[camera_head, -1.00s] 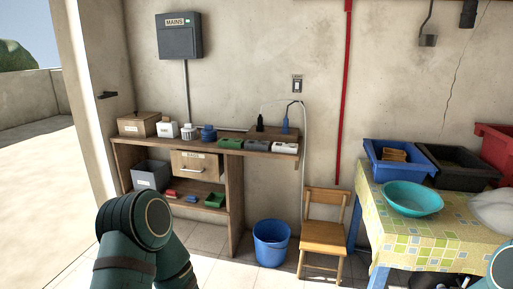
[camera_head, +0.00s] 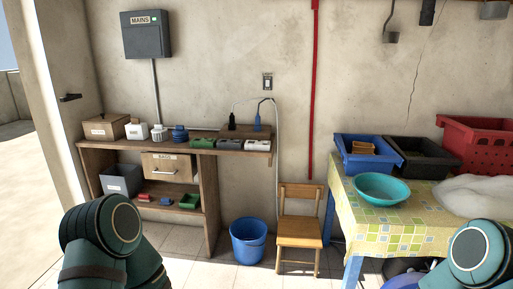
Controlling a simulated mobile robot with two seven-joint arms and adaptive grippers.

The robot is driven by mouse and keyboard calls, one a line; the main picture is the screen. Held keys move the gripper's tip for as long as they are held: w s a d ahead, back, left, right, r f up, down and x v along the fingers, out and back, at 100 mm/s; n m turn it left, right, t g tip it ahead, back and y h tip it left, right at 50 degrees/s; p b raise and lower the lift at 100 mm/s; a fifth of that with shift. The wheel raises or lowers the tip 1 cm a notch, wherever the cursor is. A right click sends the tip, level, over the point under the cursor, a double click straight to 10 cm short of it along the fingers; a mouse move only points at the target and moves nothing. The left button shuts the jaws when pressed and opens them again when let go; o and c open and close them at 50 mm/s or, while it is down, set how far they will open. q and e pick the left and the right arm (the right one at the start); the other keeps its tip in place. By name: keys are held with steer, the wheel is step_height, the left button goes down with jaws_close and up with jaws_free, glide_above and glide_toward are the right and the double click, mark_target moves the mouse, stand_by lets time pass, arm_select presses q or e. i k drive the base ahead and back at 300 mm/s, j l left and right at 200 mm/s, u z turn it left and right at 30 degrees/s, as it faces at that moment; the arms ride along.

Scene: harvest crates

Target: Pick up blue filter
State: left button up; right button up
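A small blue ribbed object (camera_head: 180,134), which looks like the blue filter, stands upright on the top of the wooden workbench (camera_head: 215,152). A similar white object (camera_head: 158,133) stands just left of it. A white canister (camera_head: 138,130) is further left. Parts of both my arms show at the bottom left and bottom right of the head view. Neither gripper is in the picture, so nothing of their state shows.
Green, grey and white small boxes (camera_head: 229,144) lie right of the blue object. A cardboard box (camera_head: 104,127) is at the bench's left end. A blue bucket (camera_head: 248,240), wooden chair (camera_head: 300,232) and cloth-covered table (camera_head: 400,226) stand to the right. Tiled floor before the bench is clear.

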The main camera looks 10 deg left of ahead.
mark_target(181, 134)
steer(key=i+j+z, duration=0.25)
steer(key=i+j, duration=0.55)
steer(key=i+j+z, duration=0.35)
steer(key=j, duration=0.3)
steer(key=i+j+z, duration=0.15)
steer(key=j, duration=0.25)
steer(key=i+j+z, duration=0.2)
steer(key=j, duration=0.2)
steer(key=i+j+z, duration=0.15)
steer(key=j, duration=0.25)
steer(key=j+z, duration=0.4)
steer(key=j, duration=0.55)
steer(key=k+j+z, duration=0.2)
steer(key=j, duration=0.25)
steer(key=k+j+z, duration=0.2)
steer(key=j, duration=0.2)
